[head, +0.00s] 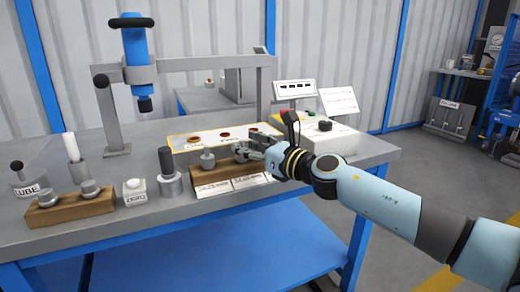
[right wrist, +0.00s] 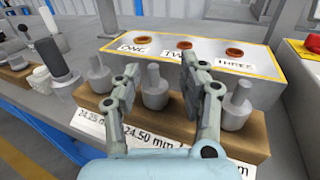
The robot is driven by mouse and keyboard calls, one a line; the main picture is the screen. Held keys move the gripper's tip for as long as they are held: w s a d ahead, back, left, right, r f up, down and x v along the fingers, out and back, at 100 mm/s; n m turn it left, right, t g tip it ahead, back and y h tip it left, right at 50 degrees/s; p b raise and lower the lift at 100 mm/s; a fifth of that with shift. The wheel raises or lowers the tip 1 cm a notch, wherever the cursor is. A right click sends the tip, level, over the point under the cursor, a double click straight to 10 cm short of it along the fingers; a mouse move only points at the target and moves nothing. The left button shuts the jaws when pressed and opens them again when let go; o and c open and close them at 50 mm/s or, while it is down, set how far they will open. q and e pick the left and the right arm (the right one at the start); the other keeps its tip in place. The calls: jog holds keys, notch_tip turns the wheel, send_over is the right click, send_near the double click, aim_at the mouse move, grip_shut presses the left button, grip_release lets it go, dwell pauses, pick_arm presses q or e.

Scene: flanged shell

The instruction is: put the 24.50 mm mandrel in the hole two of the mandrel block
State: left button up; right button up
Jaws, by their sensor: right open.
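A wooden block (right wrist: 185,128) holds a row of grey stepped mandrels, with size labels on its front. The 24.50 mm mandrel (right wrist: 154,88) stands upright in the middle, behind the label (right wrist: 148,136) reading 24.50 mm. My right gripper (right wrist: 161,70) is open, one finger on either side of this mandrel's narrow top; I see no grip on it. In the head view the right gripper (head: 254,150) is over the block and partly hides it. A light grey block (right wrist: 185,60) with yellow edging shows ONE, TWO and THREE beside copper-coloured rings; TWO (right wrist: 178,51) is partly hidden by a finger. The left gripper is not in view.
Neighbouring mandrels stand close on the left (right wrist: 99,75) and right (right wrist: 237,106). A second wooden block (head: 70,208), a LUBE pot (head: 28,182) and a ZERO block (head: 135,192) stand at left. A red button (head: 284,115) is near the right.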

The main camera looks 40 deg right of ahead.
jog(key=s+d+b, duration=0.1)
jog(key=s+b, duration=0.3)
jog(key=s, duration=0.8)
jog(key=shift+d+r, duration=0.15)
jog(key=shift+d, duration=0.2)
